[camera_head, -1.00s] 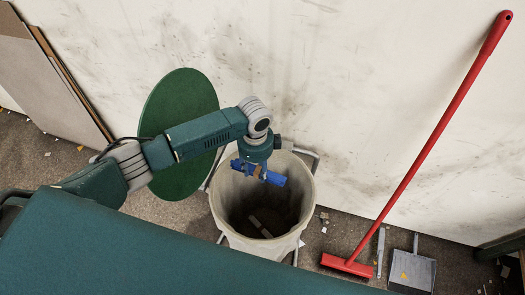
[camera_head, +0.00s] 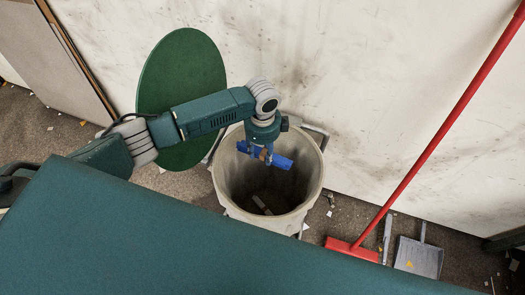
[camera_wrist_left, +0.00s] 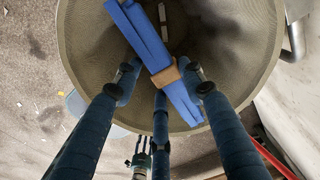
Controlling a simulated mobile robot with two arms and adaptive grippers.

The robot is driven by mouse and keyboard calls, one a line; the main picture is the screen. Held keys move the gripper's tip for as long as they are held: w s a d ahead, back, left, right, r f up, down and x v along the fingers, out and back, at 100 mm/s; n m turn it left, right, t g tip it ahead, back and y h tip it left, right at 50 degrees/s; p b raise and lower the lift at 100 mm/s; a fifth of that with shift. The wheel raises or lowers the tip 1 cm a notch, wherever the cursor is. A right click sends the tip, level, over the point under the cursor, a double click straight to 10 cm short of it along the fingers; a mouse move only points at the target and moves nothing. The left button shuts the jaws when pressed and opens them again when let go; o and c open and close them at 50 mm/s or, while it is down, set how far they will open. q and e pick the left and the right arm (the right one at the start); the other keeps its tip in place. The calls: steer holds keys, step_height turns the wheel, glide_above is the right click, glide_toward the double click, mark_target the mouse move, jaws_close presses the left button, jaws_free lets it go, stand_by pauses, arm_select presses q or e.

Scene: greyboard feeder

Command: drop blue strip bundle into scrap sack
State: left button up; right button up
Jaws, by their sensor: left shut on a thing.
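The blue strip bundle (camera_head: 279,160) has a brown band around its middle. My left gripper (camera_head: 261,152) is shut on it near the band and holds it over the mouth of the scrap sack (camera_head: 227,177). In the left wrist view the bundle (camera_wrist_left: 144,35) lies slantwise between the fingers (camera_wrist_left: 160,85), with the open sack (camera_wrist_left: 238,50) below and around it. The sack is a beige, round, open-topped container in a metal frame, with a few pale scraps at its bottom. My right gripper is not in view.
A green round disc (camera_head: 180,75) stands behind my left arm. A red broom (camera_head: 425,155) leans on the wall at the right, with a grey dustpan (camera_head: 418,257) beside it. Grey boards (camera_head: 45,60) lean at the far left. Small scraps litter the floor.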

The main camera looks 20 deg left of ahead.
mark_target(262, 154)
arm_select(q)
steer(key=o, duration=1.2)
steer(key=shift+r, duration=0.1)
step_height(262, 154, up, 12)
steer(key=shift+f, duration=0.1)
